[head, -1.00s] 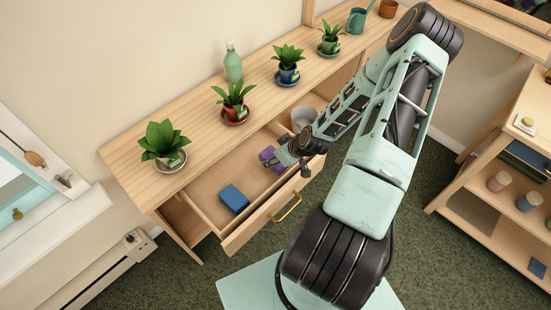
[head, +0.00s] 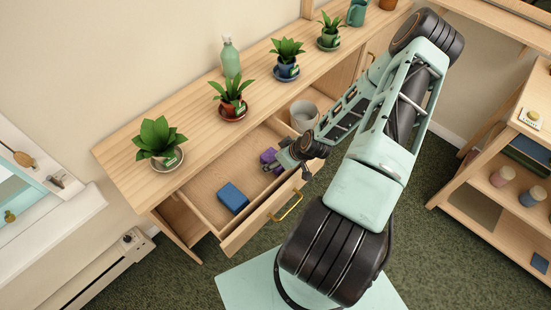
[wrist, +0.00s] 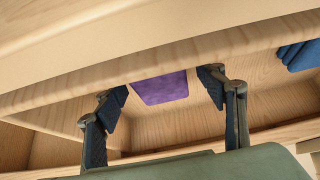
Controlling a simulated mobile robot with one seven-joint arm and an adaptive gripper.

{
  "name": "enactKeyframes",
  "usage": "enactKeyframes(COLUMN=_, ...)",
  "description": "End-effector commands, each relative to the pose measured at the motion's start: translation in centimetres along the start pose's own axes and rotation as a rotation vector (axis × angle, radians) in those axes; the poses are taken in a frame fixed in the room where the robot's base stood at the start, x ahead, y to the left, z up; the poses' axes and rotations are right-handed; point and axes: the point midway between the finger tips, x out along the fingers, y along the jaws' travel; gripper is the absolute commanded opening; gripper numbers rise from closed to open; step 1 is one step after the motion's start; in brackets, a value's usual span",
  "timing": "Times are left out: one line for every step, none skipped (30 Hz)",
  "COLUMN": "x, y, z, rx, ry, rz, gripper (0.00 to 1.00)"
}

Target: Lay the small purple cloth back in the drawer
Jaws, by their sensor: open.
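The small purple cloth (head: 268,156) lies inside the open drawer (head: 205,183), towards its right part, partly hidden by my gripper in the head view. In the wrist view the cloth (wrist: 160,88) looks flat against the drawer floor, beyond and between my fingers. My gripper (wrist: 165,90) is open, its two dark fingers spread apart with nothing held between them. In the head view my gripper (head: 285,163) is over the drawer, just right of the cloth. Whether a fingertip touches the cloth cannot be told.
A blue folded thing (head: 233,197) lies at the drawer's left, and a grey pot (head: 303,114) stands right of the drawer. The drawer front has a brass handle (head: 287,208). Several potted plants and a green bottle (head: 230,57) stand on the top (head: 130,150) above.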

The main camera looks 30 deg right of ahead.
Motion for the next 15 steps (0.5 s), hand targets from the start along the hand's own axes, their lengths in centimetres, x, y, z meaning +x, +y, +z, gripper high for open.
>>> enactKeyframes(x=0.0, y=0.0, z=0.0, rx=0.000, ry=0.000, rz=0.000, gripper=0.65)
enactKeyframes(x=0.0, y=0.0, z=0.0, rx=0.000, ry=0.000, rz=0.000, gripper=0.65)
enactKeyframes(x=-0.1, y=0.0, z=-0.1, rx=0.000, ry=0.000, rz=0.000, gripper=0.65)
enactKeyframes(x=-0.1, y=0.0, z=-0.1, rx=0.000, ry=0.000, rz=0.000, gripper=0.65)
enactKeyframes(x=-0.2, y=0.0, z=-0.2, rx=0.000, ry=0.000, rz=0.000, gripper=0.65)
enactKeyframes(x=-0.4, y=0.0, z=-0.3, rx=0.000, ry=0.000, rz=0.000, gripper=0.65)
enactKeyframes(x=-0.6, y=0.1, z=-0.2, rx=0.000, ry=0.000, rz=0.001, gripper=0.65)
enactKeyframes(x=-0.9, y=0.1, z=-0.2, rx=0.000, ry=0.000, rz=0.002, gripper=0.65)
enactKeyframes(x=-1.4, y=0.1, z=-0.2, rx=0.000, ry=0.001, rz=0.002, gripper=0.65)
enactKeyframes(x=-1.8, y=0.1, z=-0.2, rx=0.000, ry=0.001, rz=0.002, gripper=0.65)
enactKeyframes(x=-2.3, y=0.1, z=-0.2, rx=0.000, ry=0.001, rz=0.002, gripper=0.65)
enactKeyframes(x=-3.0, y=0.2, z=-0.1, rx=0.000, ry=0.001, rz=0.003, gripper=0.65)
enactKeyframes(x=-3.5, y=0.1, z=-0.1, rx=-0.001, ry=0.000, rz=0.003, gripper=0.65)
enactKeyframes(x=-4.0, y=0.2, z=-0.2, rx=0.000, ry=0.001, rz=0.004, gripper=0.65)
enactKeyframes(x=-4.8, y=0.2, z=-0.2, rx=0.000, ry=0.002, rz=0.004, gripper=0.65)
